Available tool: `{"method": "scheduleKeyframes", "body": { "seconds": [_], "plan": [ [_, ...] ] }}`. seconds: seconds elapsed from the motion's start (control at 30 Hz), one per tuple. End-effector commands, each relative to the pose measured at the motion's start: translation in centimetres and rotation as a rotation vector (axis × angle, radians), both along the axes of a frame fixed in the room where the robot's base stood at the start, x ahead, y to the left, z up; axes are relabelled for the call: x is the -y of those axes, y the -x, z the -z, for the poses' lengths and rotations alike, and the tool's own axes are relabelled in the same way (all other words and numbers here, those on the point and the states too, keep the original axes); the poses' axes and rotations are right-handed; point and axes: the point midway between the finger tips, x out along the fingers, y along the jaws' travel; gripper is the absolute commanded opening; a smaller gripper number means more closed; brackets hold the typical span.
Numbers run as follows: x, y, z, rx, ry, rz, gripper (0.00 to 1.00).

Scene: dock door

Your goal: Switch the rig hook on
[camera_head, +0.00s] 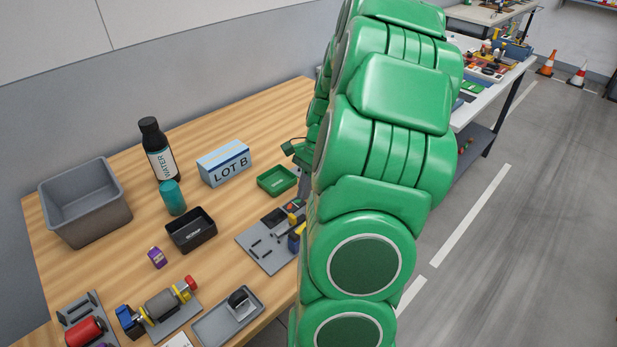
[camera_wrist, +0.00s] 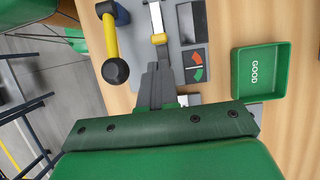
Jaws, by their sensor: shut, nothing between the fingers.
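The rig is a grey base plate (camera_head: 262,252) at the table's right edge, partly hidden by my arm. In the wrist view its plate (camera_wrist: 177,22) carries a thin silver bar with a yellow band (camera_wrist: 159,39), and a yellow arm ending in a black knob (camera_wrist: 115,71). I cannot tell for sure which part is the hook. A dark tile with red and green marks (camera_wrist: 194,67) lies beside the bar. My gripper (camera_wrist: 155,68) is shut and empty, its grey fingertips just below the yellow band in the picture; contact is unclear.
A green GOOD tray (camera_wrist: 260,71) stands right of the rig in the wrist view. In the head view a black tray (camera_head: 191,231), LOT B box (camera_head: 224,163), water bottle (camera_head: 157,150), teal container (camera_head: 173,197) and grey bin (camera_head: 84,203) share the table. Open floor lies right.

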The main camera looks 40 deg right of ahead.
Motion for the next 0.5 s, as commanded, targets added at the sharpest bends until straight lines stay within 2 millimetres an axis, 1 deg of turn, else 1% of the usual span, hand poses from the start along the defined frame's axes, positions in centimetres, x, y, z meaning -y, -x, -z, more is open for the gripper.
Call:
{"method": "scheduleKeyframes", "body": {
  "seconds": [0.03, 0.2, 0.33, 0.5],
  "plan": [
    [-0.3, 0.0, 0.8, -0.001, -0.001, 0.000, 0.00],
    [-1.1, 0.0, 2.8, 0.000, 0.000, 0.000, 0.00],
    [-1.5, 0.0, 3.8, 0.001, 0.001, 0.001, 0.00],
    [-1.6, 0.0, 4.2, 0.001, 0.002, 0.002, 0.00]
  ]
}}
